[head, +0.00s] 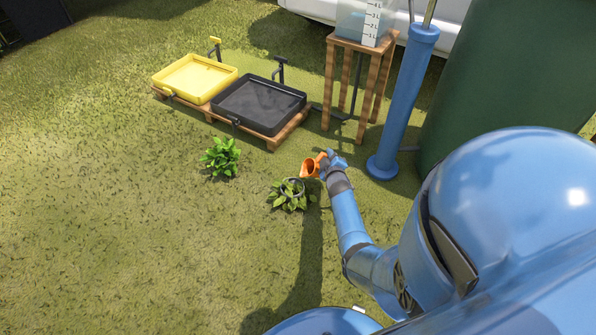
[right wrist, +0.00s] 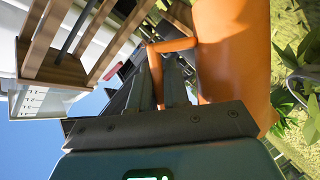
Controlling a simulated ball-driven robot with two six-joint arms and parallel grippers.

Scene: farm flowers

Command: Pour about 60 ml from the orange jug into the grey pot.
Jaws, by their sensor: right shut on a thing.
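The orange jug (head: 312,166) is held in my right gripper (head: 330,160) above the grass, just right of and close to the grey pot. In the right wrist view my right gripper (right wrist: 165,85) is shut on the handle of the orange jug (right wrist: 235,55), whose body fills the upper right. The grey pot (head: 293,187) stands on the grass with leafy plants around it, which hide much of it. Part of its rim shows in the right wrist view (right wrist: 297,75). No liquid stream is visible. My left gripper is not in view.
A yellow tray (head: 196,78) and a black tray (head: 259,104) sit on a wooden pallet behind. A wooden stand (head: 358,48) holds a clear graduated tank. A blue pump column (head: 403,100) stands right of it. A leafy plant (head: 220,157) grows left of the pot; grass at left is clear.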

